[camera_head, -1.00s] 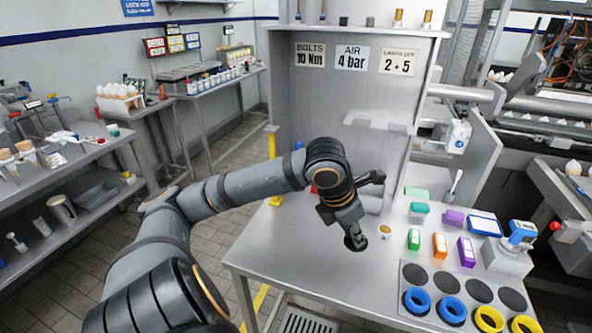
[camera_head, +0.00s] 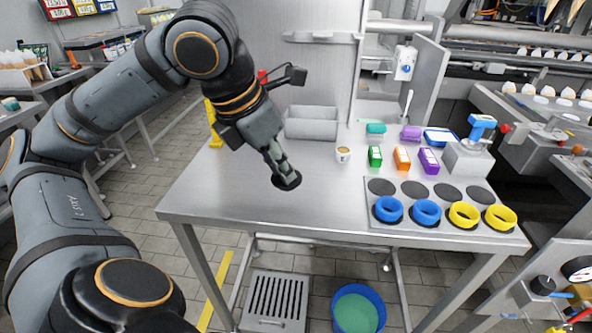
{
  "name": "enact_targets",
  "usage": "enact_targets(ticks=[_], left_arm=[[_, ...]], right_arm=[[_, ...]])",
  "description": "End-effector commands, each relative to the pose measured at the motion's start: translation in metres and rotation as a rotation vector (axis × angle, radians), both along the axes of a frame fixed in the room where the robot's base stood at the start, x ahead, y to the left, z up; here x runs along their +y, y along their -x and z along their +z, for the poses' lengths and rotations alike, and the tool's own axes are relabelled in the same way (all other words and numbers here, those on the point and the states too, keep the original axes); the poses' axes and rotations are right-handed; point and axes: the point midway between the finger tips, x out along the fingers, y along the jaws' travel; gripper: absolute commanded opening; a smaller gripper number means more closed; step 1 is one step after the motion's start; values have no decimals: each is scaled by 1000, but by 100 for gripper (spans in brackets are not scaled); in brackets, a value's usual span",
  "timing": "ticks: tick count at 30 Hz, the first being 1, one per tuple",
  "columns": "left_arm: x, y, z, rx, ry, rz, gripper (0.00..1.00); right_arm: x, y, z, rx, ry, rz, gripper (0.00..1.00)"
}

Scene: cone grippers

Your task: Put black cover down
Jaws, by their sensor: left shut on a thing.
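The black cover (camera_head: 289,183) is a small dark round disc at the tips of my left gripper (camera_head: 276,158). The gripper points down and is shut on it. The cover is over the bare left-middle part of the steel table (camera_head: 232,189), left of and nearer than a small white cup (camera_head: 343,155). I cannot tell whether the cover touches the tabletop or hangs just above it. The fingers hide part of its upper side. My right gripper is not in view.
A grey board (camera_head: 410,203) with several dark round spots, blue rings (camera_head: 388,209) and yellow rings (camera_head: 464,215) lies at right. Behind it stand green, orange and purple boxes (camera_head: 429,161). A grey metal bin (camera_head: 311,124) stands behind the gripper. The table's front left is clear.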

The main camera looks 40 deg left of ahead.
Motion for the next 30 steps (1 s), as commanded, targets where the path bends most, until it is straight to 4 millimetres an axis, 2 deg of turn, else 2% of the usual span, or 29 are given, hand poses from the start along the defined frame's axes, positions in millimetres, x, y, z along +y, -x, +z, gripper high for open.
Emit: enact_targets(ticks=[1,3,6,9,14,18,28,30], left_arm=[[0,-11,3,12,3,0,0],[1,-27,-3,12,3,-2,0],[3,-47,-11,11,4,-2,0],[3,-64,-37,9,11,-4,0],[3,-78,-55,3,13,-4,0],[6,-89,-69,-4,8,-3,0],[6,-96,-80,1,7,-1,0],[7,-95,-97,6,-1,1,0]], right_arm=[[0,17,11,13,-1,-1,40],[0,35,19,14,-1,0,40],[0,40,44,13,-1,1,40],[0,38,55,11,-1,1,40],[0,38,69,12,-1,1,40],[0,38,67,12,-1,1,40],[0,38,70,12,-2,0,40],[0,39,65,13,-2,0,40]])
